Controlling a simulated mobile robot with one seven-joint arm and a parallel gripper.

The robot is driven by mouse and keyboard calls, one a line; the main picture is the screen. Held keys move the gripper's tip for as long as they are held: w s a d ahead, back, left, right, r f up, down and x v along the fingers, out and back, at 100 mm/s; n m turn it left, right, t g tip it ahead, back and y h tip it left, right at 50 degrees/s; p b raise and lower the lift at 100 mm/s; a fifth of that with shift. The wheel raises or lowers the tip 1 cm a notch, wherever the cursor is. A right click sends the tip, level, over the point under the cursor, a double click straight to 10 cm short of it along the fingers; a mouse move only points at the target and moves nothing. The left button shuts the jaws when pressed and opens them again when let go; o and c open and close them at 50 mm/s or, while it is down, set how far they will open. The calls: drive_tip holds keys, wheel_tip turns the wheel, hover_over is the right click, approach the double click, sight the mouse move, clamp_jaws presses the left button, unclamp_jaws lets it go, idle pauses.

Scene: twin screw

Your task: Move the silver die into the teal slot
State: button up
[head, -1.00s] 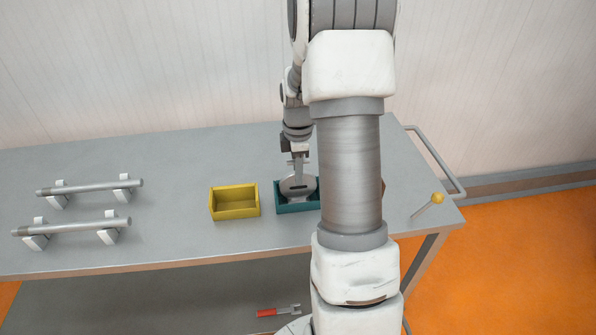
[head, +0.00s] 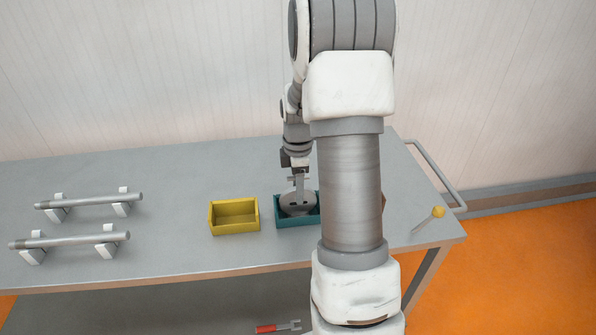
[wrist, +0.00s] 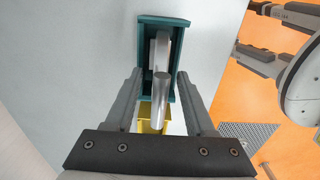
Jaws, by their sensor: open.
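The silver die (head: 297,198), a round plate with dark openings in its face, stands in the teal slot (head: 284,222). In the wrist view the die (wrist: 162,86) has a silver stem pointing up toward me, and its lower part lies within the walls of the teal slot (wrist: 147,20). My gripper (head: 299,181) is right above the slot. In the wrist view my gripper (wrist: 159,75) is open, with one finger on each side of the stem and gaps showing. The die's underside is hidden.
A yellow open box (head: 234,229) stands just left of the teal slot. Two silver rods (head: 85,201) rest on white supports at the table's left. My arm hides the table right of the slot.

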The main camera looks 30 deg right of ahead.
wheel_tip(320, 180, up, 17)
drive_tip(key=p, duration=0.1)
drive_tip(key=shift+r, duration=0.15)
idle(0.4)
